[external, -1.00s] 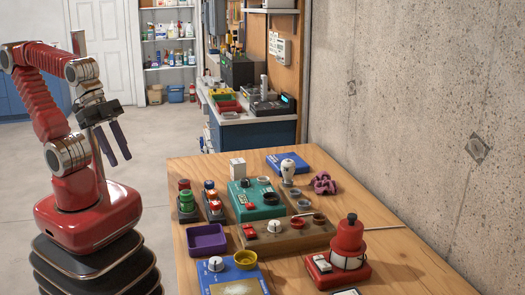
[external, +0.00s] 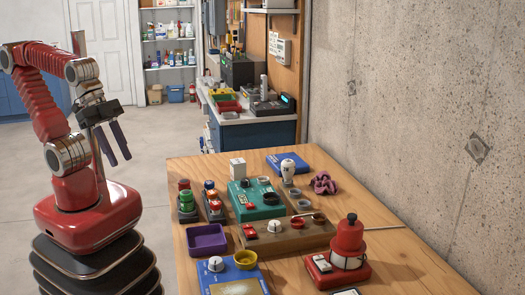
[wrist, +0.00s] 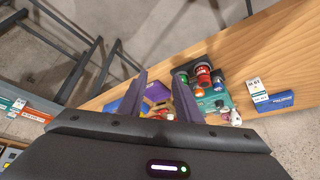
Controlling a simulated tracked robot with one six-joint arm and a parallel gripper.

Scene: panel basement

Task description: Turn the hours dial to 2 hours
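My gripper (external: 119,162) is open and empty. It hangs in the air left of the wooden table, well apart from the panels. Its two dark fingers stand apart in the wrist view (wrist: 157,77). I cannot read which dial is the hours dial. A blue panel at the table's near left carries a white dial (external: 216,264). A brown panel in the middle carries another white dial (external: 274,227). A green panel behind it carries a dark dial (external: 271,198). Their scale marks are too small to read.
A purple tray (external: 207,229) and a yellow bowl (external: 245,259) lie near the blue panel. A red lantern-like device (external: 347,243) stands at the right, with a thin rod beside it. Green and red bottle-like items (external: 186,200) stand at the left edge. The concrete wall bounds the right.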

